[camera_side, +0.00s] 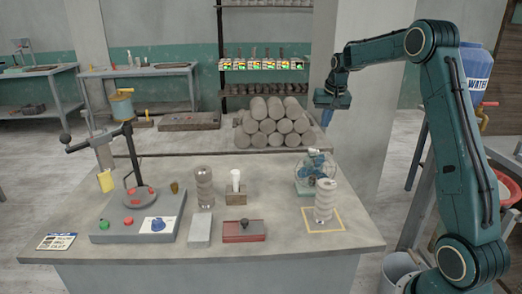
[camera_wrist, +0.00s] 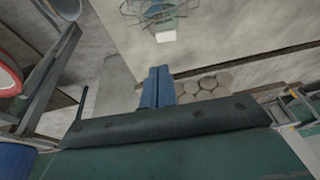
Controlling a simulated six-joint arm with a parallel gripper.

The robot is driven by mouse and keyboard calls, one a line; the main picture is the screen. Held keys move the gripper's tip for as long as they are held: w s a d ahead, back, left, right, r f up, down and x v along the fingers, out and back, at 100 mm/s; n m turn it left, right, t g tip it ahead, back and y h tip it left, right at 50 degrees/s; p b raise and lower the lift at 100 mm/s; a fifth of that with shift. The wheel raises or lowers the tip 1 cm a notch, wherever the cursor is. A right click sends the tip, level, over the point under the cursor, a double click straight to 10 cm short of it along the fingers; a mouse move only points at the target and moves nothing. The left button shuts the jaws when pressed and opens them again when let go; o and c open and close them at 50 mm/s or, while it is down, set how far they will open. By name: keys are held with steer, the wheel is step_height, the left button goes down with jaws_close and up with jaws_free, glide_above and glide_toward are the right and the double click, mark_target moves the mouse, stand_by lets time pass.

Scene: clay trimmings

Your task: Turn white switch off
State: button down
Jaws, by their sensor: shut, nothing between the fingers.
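A white upright piece (camera_side: 236,180) stands on a small brown block (camera_side: 236,197) near the middle of the table in the side view; it looks like the white switch, but its on or off position is not clear. My gripper (camera_side: 326,117) is high above the table's back right, well apart from this piece. Its blue fingers point down. The wrist view shows the gripper (camera_wrist: 157,88) with its fingers together and nothing between them. The white piece on its brown block is not seen in the wrist view.
A ribbed metallic column (camera_side: 204,187) is left of the white piece; a red box (camera_side: 244,232) lies in front. Clay logs (camera_side: 272,125) are piled behind.

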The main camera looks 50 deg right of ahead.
steer(key=shift+s+d+v, duration=0.1)
steer(key=shift+d+v, duration=0.05)
steer(key=shift+v, duration=1)
steer(key=shift+s+d+v, duration=0.1)
steer(key=shift+s+v, duration=0.05)
steer(key=shift+v, duration=1)
steer(key=s+a+r+n+t, duration=0.1)
steer(key=s+a+r+n, duration=0.3)
steer(key=a, duration=0.7)
steer(key=s+a+r, duration=0.3)
steer(key=s+a, duration=0.2)
steer(key=a, duration=0.5)
steer(key=s+a+f+n+t+y, duration=0.1)
steer(key=s+a+f+n, duration=0.1)
steer(key=s+a, duration=0.4)
steer(key=s+a+f+n, duration=0.3)
steer(key=s+a, duration=0.3)
steer(key=s, duration=0.5)
steer(key=shift+s+f+t+y, duration=0.25)
steer(key=shift+f+t+y, duration=0.1)
steer(key=shift+t+y, duration=0.05)
